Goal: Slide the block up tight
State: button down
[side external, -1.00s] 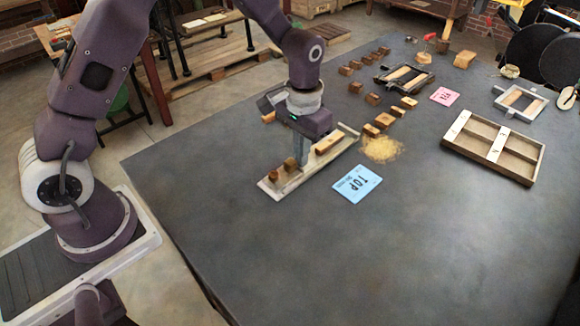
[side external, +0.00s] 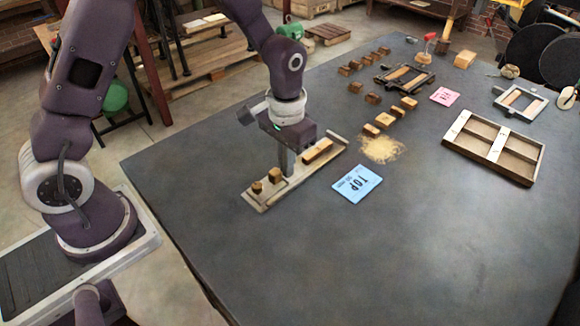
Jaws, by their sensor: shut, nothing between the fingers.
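A long pale wooden tray (side external: 263,204) lies at a slant near the left side of the table. Two small brown blocks, one near its left end (side external: 257,188) and one just right of it (side external: 274,175), stand on it. A longer orange-brown block (side external: 318,151) lies toward its right end. My gripper (side external: 286,172) is shut and empty, pointing down at the tray between the small blocks and the long block. Its fingertips are low over the tray; I cannot tell whether they touch the tray or a block.
A blue "TOP" card (side external: 357,184) and a sawdust pile (side external: 381,149) lie right of the tray. Several loose blocks (side external: 373,99), a dark frame (side external: 404,78), a pink card (side external: 445,96) and a compartmented wooden tray (side external: 495,148) lie farther back. The front of the table is clear.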

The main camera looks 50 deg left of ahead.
jog(key=shift+s, duration=0.9)
dwell(0.7)
jog(key=c, duration=2.1)
grip_release()
jog(key=o, duration=0.9)
jog(key=shift+c, duration=0.2)
jog(key=shift+r, duration=3.5)
